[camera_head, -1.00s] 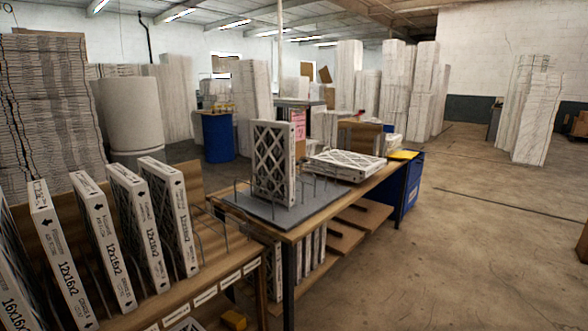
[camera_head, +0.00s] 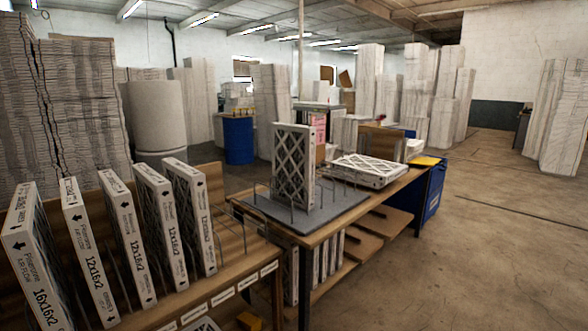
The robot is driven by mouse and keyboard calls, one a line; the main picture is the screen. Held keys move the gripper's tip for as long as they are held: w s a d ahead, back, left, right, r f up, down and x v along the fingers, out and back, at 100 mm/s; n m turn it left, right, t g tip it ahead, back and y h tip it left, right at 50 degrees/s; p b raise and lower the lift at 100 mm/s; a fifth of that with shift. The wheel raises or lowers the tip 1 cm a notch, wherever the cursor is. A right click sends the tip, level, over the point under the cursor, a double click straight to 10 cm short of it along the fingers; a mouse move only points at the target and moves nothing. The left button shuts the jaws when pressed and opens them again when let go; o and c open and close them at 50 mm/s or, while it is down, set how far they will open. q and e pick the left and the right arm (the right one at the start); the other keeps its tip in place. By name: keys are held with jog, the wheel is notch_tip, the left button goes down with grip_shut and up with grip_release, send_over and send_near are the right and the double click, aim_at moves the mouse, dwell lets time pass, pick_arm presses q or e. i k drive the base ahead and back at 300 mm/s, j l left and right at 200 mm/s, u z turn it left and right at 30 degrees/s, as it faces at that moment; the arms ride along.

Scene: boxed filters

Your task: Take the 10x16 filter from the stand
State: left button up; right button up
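A single white-framed filter (camera_head: 293,166) with a diamond lattice face stands upright in a wire rack on a grey mat (camera_head: 262,206) on the table. Its size label cannot be read here. On the wooden shelf at the left, several upright filters stand between wire dividers. One is labelled 16x16x2 (camera_head: 35,262), and others beside it read 12x16x2 (camera_head: 88,252). No label reading 10x16 is legible. Neither of my grippers is in view.
Another filter (camera_head: 367,169) lies flat on the wooden table (camera_head: 318,236). More filters stand on the shelf below. A blue bin (camera_head: 427,193) is at the table's far end. Tall white stacks fill the back. The floor at the right (camera_head: 480,250) is clear.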

aim_at(293, 146)
jog(key=i+l+u, duration=0.25)
jog(key=u, duration=0.2)
jog(key=i+l+u, duration=0.15)
jog(key=l+u, duration=0.3)
